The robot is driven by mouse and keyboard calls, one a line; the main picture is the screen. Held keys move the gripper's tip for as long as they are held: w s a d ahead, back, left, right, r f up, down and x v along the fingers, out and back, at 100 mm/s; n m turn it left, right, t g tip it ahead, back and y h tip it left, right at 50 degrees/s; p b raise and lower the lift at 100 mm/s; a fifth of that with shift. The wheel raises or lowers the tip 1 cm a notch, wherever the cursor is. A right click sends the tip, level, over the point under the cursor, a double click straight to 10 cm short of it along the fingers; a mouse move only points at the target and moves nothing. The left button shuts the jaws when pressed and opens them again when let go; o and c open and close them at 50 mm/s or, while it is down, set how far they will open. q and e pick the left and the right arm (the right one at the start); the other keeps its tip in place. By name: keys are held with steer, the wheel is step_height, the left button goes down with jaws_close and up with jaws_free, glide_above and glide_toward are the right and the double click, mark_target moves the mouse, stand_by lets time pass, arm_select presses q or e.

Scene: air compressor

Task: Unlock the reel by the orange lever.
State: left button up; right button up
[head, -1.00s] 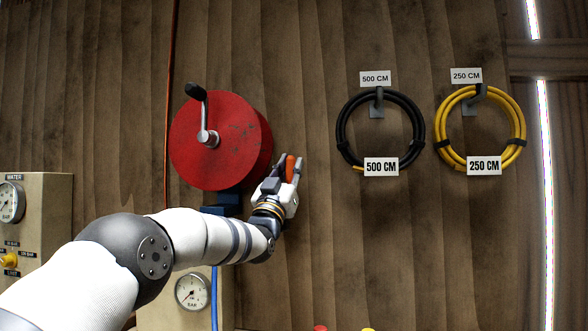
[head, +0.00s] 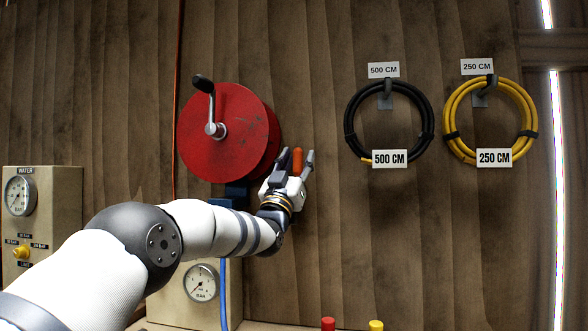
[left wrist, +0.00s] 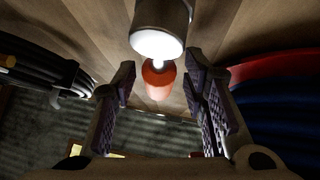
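The orange lever (head: 297,160) is at the lower right of the red reel (head: 226,132), which has a silver crank with a black handle. My left gripper (head: 296,163) is at the lever, with its fingers spread on either side of it. In the left wrist view the lever (left wrist: 158,78) shows between the two open fingers (left wrist: 162,92), with visible gaps and no clear contact. A pale round part (left wrist: 158,35) joins the lever above. My right gripper is not in view.
A black hose coil (head: 348,130) and a yellow hose coil (head: 452,100) hang on the wooden wall to the right. A water gauge panel (head: 60,215) is at the left. A pressure gauge (head: 201,282) and a blue hose (head: 223,290) are below my arm.

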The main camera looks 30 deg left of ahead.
arm_select(q)
steer(key=a+v, duration=0.1)
steer(key=v, duration=1)
steer(key=shift+s+d+f, duration=0.2)
steer(key=shift+s+d, duration=0.05)
steer(key=shift+d, duration=0.2)
